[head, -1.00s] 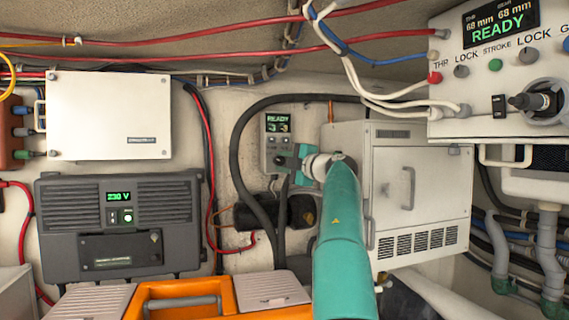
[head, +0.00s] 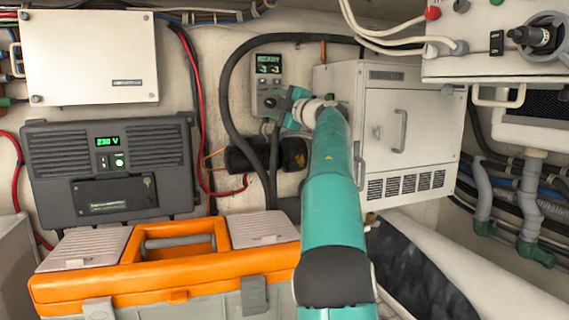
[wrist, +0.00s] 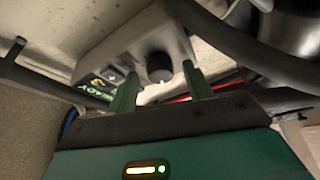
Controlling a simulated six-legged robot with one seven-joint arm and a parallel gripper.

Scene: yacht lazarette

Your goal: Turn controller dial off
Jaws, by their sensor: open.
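A small grey wall controller (head: 266,86) with a lit READY display sits at the back wall, left of the white cabinet. In the wrist view the same controller (wrist: 178,32) appears tilted, its display partly hidden. Its round black dial (wrist: 158,67) faces my gripper. My gripper (wrist: 160,82) has two green fingers apart, one on each side of the dial. Whether they touch it I cannot tell. In the head view my gripper (head: 283,106) is at the controller's lower right and hides part of it. The dial's pointer position is not readable.
A white cabinet (head: 432,140) stands right of my arm. Black hoses (head: 230,105) run around the controller. An orange toolbox (head: 80,285) is in front at left, below a grey 230 V unit (head: 160,160). A larger control panel (head: 460,65) hangs at upper right.

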